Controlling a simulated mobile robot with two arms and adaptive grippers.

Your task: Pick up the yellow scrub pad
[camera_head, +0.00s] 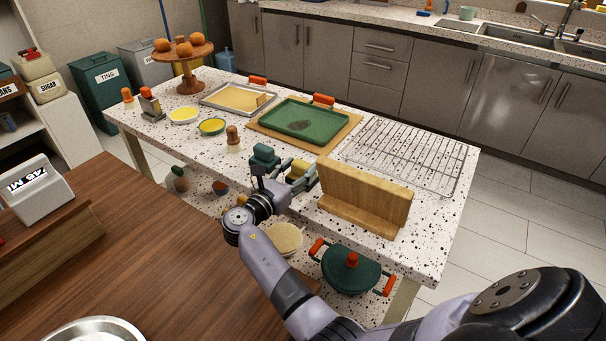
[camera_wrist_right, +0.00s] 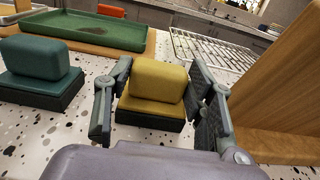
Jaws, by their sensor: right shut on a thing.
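The yellow scrub pad (camera_wrist_right: 158,80) sits on a dark base on the speckled counter, between the fingers of my right gripper (camera_wrist_right: 161,72) in the right wrist view. My right gripper is shut on it, one finger at each side. In the head view the pad (camera_head: 299,168) is partly hidden by my right gripper (camera_head: 290,174). It looks upright, and I cannot tell whether it is clear of the counter. My left gripper is not in view.
A teal scrub pad (camera_wrist_right: 36,60) stands just left of the gripper. A wooden stand (camera_head: 362,195) is close on the right. The green tray (camera_head: 300,119) on a board and the wire rack (camera_head: 408,153) lie behind.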

